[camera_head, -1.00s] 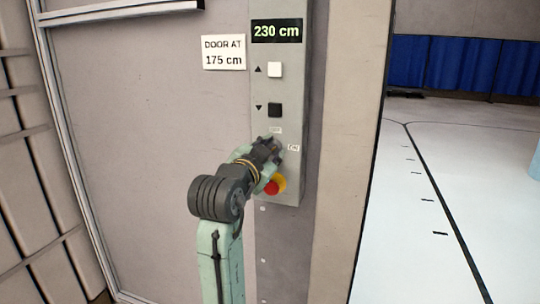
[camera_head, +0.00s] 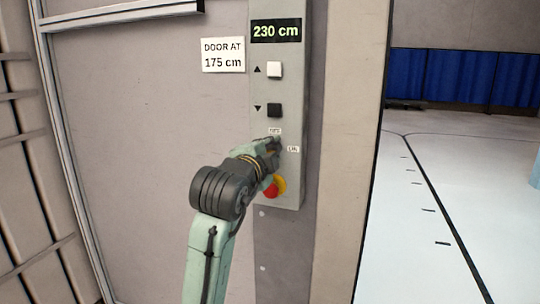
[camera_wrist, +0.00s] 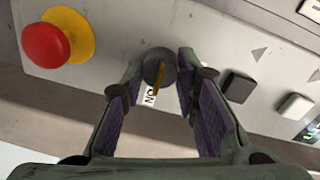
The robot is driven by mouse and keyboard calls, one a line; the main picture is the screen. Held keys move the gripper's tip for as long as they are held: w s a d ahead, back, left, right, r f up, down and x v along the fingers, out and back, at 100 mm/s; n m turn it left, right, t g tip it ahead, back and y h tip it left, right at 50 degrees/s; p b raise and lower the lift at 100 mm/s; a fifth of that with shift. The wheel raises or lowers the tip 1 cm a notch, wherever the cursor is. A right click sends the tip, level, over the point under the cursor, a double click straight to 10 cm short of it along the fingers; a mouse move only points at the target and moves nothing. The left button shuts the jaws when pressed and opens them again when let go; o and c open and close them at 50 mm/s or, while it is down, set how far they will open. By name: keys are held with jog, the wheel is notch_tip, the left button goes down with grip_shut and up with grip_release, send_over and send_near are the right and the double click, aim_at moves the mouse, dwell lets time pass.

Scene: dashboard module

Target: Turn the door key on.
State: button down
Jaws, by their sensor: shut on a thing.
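The door key is a dark round knob (camera_wrist: 152,62) with a brass-yellow bar on it, in the wrist view. The bar points down toward the white ON label (camera_wrist: 150,97). My gripper (camera_wrist: 160,70) is shut on the knob, one fingertip on each side. In the head view my gripper (camera_head: 272,148) is at the lower part of the grey control panel (camera_head: 293,100) and hides the key. There the ON label (camera_head: 293,149) is right of the gripper, and another small label (camera_head: 275,131), too blurred to read, is just above it.
A red emergency button (camera_wrist: 46,44) on a yellow base is close to the key, below it in the head view. A black button (camera_head: 274,110), a white button (camera_head: 274,69) and a display (camera_head: 277,31) reading 230 cm are above. A sign (camera_head: 223,55) reads DOOR AT 175 cm.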

dwell(0.4)
jog(key=c, duration=1.2)
grip_release()
jog(key=shift+c, duration=0.2)
jog(key=v, duration=1.2)
